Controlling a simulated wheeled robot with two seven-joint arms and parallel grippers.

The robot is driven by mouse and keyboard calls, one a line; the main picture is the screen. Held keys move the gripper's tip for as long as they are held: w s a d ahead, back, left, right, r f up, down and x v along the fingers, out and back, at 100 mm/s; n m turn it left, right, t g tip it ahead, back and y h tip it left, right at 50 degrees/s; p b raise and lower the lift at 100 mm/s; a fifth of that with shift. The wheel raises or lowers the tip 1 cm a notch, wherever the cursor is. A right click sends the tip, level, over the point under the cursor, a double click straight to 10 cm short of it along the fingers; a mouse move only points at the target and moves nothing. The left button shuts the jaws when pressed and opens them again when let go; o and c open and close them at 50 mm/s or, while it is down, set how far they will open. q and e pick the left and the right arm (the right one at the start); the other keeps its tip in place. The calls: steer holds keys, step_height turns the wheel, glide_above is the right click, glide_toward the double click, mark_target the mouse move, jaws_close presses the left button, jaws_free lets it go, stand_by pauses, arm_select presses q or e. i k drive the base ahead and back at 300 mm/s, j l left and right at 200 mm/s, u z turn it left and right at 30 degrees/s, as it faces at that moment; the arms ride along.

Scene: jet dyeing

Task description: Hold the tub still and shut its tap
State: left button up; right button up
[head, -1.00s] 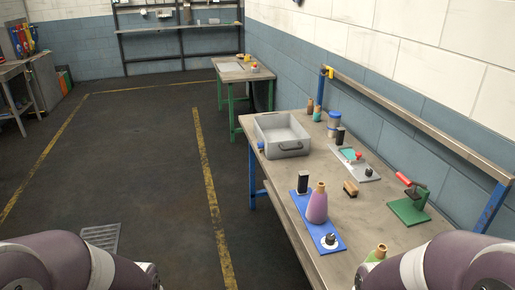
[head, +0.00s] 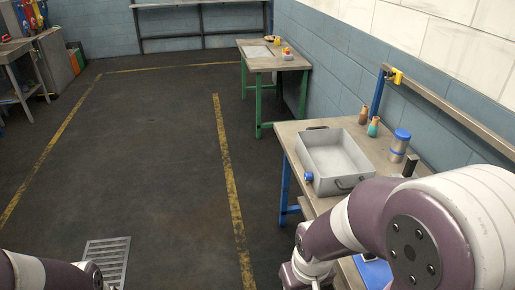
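The grey tub (head: 333,157) stands upright on the far left part of the workbench, with a dark handle on its near wall and another on its far wall. Its blue tap (head: 308,177) sticks out low on the tub's left side, near the bench edge. Whether the tap is open or shut is too small to tell. My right arm covers the near part of the bench, and its gripper is not visible. Only a bit of my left arm shows at the bottom left; its gripper is out of view. Nothing touches the tub.
A rail runs along the wall side. A green-legged table (head: 262,63) stands behind. The floor left of the bench is clear, with a drain grate (head: 107,259).

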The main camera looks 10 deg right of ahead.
mark_target(307, 176)
steer(key=i+z, duration=0.2)
steer(key=i, duration=0.3)
steer(key=i+j+z, duration=0.2)
steer(key=i, duration=0.25)
steer(key=i+j+z, duration=0.2)
steer(key=i, duration=0.3)
steer(key=i+j+z, duration=0.15)
steer(key=z, duration=0.3)
steer(key=i+j+z, duration=0.3)
steer(key=z, duration=0.15)
steer(key=i+j+z, duration=0.2)
steer(key=z, duration=0.25)
steer(key=i+j+z, duration=0.1)
steer(key=j+z, duration=1.05)
steer(key=j, duration=0.3)
steer(key=i, duration=0.05)
